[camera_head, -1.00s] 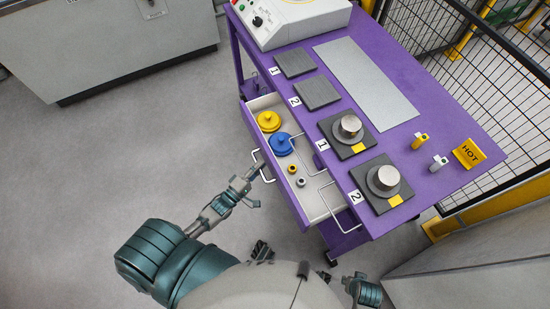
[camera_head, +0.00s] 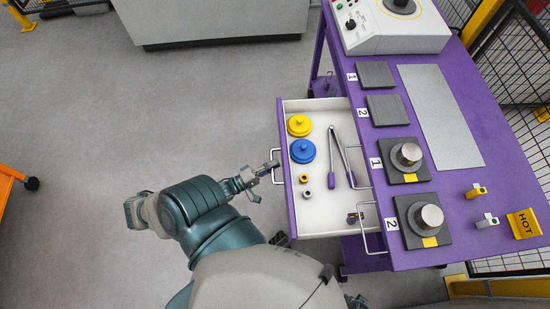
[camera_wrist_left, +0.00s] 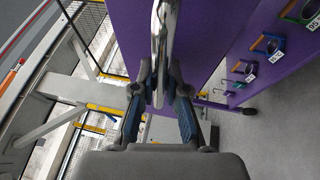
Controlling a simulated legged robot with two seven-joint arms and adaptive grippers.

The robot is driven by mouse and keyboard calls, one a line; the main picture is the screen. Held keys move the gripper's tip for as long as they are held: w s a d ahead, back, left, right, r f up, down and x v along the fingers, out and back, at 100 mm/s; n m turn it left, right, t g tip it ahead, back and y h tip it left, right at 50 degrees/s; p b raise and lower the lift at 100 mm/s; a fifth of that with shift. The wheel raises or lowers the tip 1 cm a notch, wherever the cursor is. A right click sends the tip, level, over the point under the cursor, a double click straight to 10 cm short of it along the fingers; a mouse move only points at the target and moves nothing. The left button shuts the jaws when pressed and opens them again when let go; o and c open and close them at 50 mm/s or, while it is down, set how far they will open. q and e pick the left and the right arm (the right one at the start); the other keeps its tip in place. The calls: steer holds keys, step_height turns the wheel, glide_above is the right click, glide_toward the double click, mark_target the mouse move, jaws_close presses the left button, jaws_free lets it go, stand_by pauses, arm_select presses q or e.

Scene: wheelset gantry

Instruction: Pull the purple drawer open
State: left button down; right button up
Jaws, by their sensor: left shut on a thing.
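The purple drawer (camera_head: 286,200) stands wide open from the purple bench (camera_head: 465,112), its white inside showing. My left gripper (camera_head: 270,168) is at the metal handle (camera_head: 277,163) on the drawer's front. In the left wrist view the silver handle bar (camera_wrist_left: 163,40) runs between the two fingers of my left gripper (camera_wrist_left: 160,85), which is shut on it. The purple panel (camera_wrist_left: 205,35) lies behind the bar in that view. My right gripper is not visible.
In the drawer lie a yellow disc (camera_head: 299,125), a blue disc (camera_head: 303,151), tongs (camera_head: 342,157) and small rings (camera_head: 304,179). A grey cabinet (camera_head: 210,20) stands farther back.

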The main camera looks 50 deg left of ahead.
arm_select(q)
steer(key=shift+s+f, duration=0.15)
steer(key=shift+f, duration=0.15)
steer(key=c, duration=1.3)
jaws_free()
steer(key=shift+o, duration=0.6)
steer(key=shift+r, duration=0.1)
steer(key=v, duration=1.2)
